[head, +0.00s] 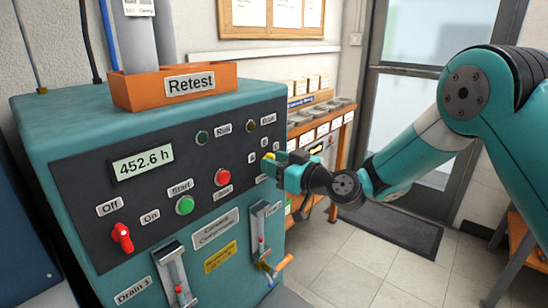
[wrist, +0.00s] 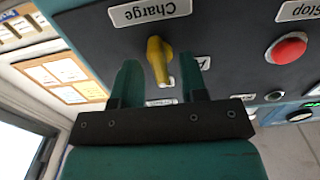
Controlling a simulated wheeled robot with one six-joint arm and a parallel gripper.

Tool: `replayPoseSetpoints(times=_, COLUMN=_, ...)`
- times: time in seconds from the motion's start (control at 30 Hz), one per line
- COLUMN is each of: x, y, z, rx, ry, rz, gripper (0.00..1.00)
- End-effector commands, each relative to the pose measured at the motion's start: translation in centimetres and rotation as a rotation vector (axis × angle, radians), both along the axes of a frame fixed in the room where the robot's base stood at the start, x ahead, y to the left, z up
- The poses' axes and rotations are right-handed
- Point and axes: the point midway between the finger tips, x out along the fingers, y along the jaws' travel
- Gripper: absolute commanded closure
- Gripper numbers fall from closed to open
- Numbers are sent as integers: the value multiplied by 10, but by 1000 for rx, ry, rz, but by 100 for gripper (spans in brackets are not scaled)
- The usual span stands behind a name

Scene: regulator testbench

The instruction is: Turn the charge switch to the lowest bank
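The charge switch is a yellow knob (wrist: 158,60) on the dark panel, next to the "Charge" label (wrist: 150,11) in the wrist view, which shows the panel upside down. In the head view, a little of the yellow knob (head: 268,157) shows at the panel's right edge. My gripper (wrist: 159,68) is open, with one finger on each side of the knob and visible gaps between. Small white position labels lie around the knob, partly hidden by the fingers; I cannot read them.
A red stop button (wrist: 287,49) sits beside the switch. A green start button (head: 184,205), a red off/on switch (head: 122,238) and drain levers are on the teal bench (head: 75,120). An orange retest tray (head: 125,92) stands on top. Open floor lies to the right.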

Motion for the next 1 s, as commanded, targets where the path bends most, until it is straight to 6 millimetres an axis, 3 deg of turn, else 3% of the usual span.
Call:
replayPoseSetpoints(times=0.37, x=4, y=5, z=0, rx=1, ry=1, rz=0, gripper=61)
replayPoseSetpoints(times=0.53, x=4, y=5, z=0, rx=1, ry=1, rz=0, gripper=100)
replayPoseSetpoints(times=1.0, x=4, y=4, z=-1, rx=44, ry=57, rz=0, gripper=100)
